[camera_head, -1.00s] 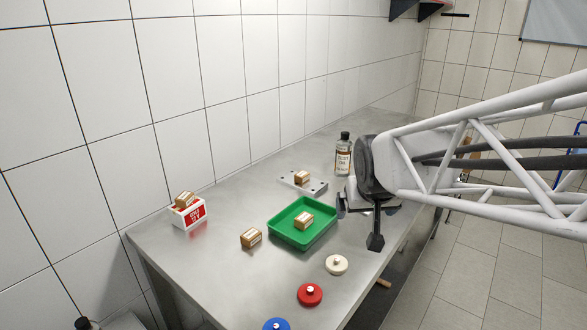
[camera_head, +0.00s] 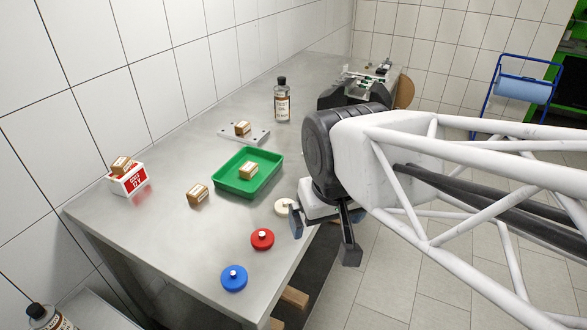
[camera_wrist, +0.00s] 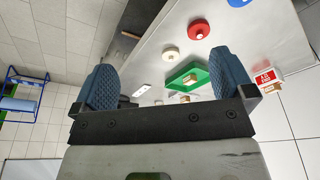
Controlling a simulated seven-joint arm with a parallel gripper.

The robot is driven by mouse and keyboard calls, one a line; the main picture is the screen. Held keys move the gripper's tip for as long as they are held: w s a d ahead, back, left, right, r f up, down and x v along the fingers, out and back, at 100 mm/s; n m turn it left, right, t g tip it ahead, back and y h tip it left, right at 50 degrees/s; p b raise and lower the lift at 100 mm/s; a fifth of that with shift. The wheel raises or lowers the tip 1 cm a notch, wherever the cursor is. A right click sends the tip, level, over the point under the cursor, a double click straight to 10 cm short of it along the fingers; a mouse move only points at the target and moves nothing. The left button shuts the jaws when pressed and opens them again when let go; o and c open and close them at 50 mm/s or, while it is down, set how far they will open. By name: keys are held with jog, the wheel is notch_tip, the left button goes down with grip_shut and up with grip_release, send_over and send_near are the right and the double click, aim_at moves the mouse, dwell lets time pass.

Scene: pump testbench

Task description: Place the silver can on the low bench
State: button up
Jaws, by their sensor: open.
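I see no plain silver can that I can name for sure. The closest match is a silvery-grey bottle-shaped container (camera_head: 282,104) with a black cap and a pale label, upright on the far part of the steel table. A similar capped container (camera_head: 45,318) is cut off at the lower left. It is by a lower grey surface (camera_head: 98,297), which may be the low bench. My gripper (camera_head: 323,230) is open and empty over the table's right edge, near the white disc, well apart from both containers. Its two blue-grey fingers also show in the wrist view (camera_wrist: 162,72).
On the steel table (camera_head: 165,225) are a green tray (camera_head: 222,182) holding a small box, a loose box (camera_head: 197,195), a red-and-white carton (camera_head: 130,181), and white (camera_head: 284,207), red (camera_head: 262,239) and blue (camera_head: 234,278) knobbed discs. A drilled plate (camera_head: 259,136) carries another box.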

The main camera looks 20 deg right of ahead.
jog(key=shift+w, duration=0.1)
jog(key=t, duration=1.2)
send_over(284, 92)
jog(key=s+a, duration=0.4)
jog(key=s, duration=1)
notch_tip(284, 92, down, 3)
jog(key=w+d+f+t, duration=0.1)
jog(key=w+f, duration=0.1)
jog(key=w, duration=0.1)
jog(key=w+d+f+t, duration=0.1)
jog(key=w+f, duration=0.1)
jog(key=w, duration=0.1)
jog(key=w+d+f+t, duration=0.1)
jog(key=w+d+f, duration=0.1)
jog(key=w, duration=0.1)
jog(key=shift+w+f, duration=0.35)
jog(key=shift+f, duration=0.05)
jog(key=shift+w, duration=0.15)
jog(key=shift+w, duration=1.15)
